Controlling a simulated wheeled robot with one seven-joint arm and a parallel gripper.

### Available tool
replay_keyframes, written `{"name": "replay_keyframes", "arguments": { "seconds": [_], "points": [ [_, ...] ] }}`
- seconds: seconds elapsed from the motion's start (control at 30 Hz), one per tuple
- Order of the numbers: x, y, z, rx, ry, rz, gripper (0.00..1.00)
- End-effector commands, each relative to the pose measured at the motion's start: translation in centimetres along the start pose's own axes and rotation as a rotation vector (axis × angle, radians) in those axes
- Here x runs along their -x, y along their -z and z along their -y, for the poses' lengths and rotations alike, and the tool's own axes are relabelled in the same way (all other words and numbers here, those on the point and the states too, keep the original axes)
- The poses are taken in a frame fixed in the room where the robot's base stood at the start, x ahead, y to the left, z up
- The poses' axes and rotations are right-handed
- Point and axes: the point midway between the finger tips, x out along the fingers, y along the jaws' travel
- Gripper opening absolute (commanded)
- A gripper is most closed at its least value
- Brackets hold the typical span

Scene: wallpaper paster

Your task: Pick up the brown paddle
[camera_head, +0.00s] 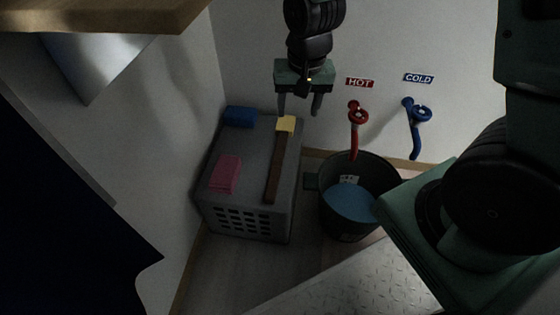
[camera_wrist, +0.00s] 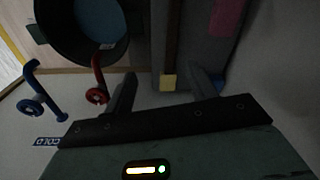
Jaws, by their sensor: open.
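The brown paddle (camera_head: 276,168) lies on top of a grey crate, its long narrow body running from the front edge to a yellow tip (camera_head: 286,124) at the back. In the wrist view the brown length (camera_wrist: 172,40) and its yellow end (camera_wrist: 168,83) show between the two fingers, beyond them. My gripper (camera_head: 299,112) is open and empty, pointing down. In the head view it appears just above and slightly right of the yellow end. It shows no contact with the paddle.
The grey crate (camera_head: 247,222) also bears a pink block (camera_head: 225,173) and a blue roll (camera_head: 240,117). A dark bucket (camera_head: 328,221) with blue contents stands at its right. Red (camera_head: 355,130) and blue (camera_head: 413,130) taps are on the wall behind. A wall borders the crate's left.

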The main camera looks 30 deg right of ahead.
Motion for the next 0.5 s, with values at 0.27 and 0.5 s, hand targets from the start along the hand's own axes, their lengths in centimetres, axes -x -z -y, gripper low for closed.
{"name": "replay_keyframes", "arguments": {
  "seconds": [0.27,0.5],
  "points": [
    [-5.8,-0.1,4.0,-0.228,-0.057,0.060,0.56],
    [-9.1,-0.4,4.3,-0.263,-0.066,0.066,0.56]
  ]
}}
